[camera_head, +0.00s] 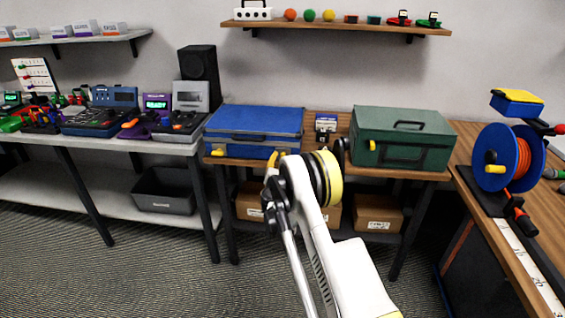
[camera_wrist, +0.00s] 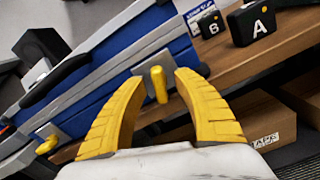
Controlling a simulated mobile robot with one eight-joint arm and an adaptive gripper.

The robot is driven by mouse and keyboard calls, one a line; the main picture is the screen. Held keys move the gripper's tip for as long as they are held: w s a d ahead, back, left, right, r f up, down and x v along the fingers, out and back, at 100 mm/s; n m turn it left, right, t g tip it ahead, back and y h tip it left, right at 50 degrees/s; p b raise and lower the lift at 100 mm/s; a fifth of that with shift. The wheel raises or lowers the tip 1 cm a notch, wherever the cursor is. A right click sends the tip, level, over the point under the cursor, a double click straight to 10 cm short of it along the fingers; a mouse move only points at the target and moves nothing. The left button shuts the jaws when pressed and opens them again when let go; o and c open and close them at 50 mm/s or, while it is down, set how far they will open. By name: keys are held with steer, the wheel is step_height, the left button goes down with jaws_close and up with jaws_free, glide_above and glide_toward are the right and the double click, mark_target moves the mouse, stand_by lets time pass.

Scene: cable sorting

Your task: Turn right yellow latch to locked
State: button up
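A blue case (camera_head: 252,120) with a dark handle lies on the wooden table in the head view. It fills the upper left of the wrist view (camera_wrist: 90,85), tilted. Its right yellow latch (camera_wrist: 158,84) stands out from the front face, between my gripper's two yellow fingers (camera_wrist: 157,98). The fingers are spread, with a gap on both sides of the latch, and hold nothing. The left yellow latch (camera_wrist: 47,145) shows at the wrist view's lower left. In the head view my arm hides most of my gripper. I cannot tell whether the latch touches a finger.
A green case (camera_head: 402,135) with a yellow latch stands to the right. Cardboard boxes (camera_head: 378,213) are under the table. A blue cable reel (camera_head: 494,158) stands on the right bench.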

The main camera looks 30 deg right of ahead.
steer(key=shift+w+d, duration=0.2)
steer(key=shift+w, duration=0.1)
jaws_close()
steer(key=shift+r, duration=0.1)
steer(key=shift+m, duration=0.3)
steer(key=m, duration=0.9)
steer(key=shift+m, duration=2.2)
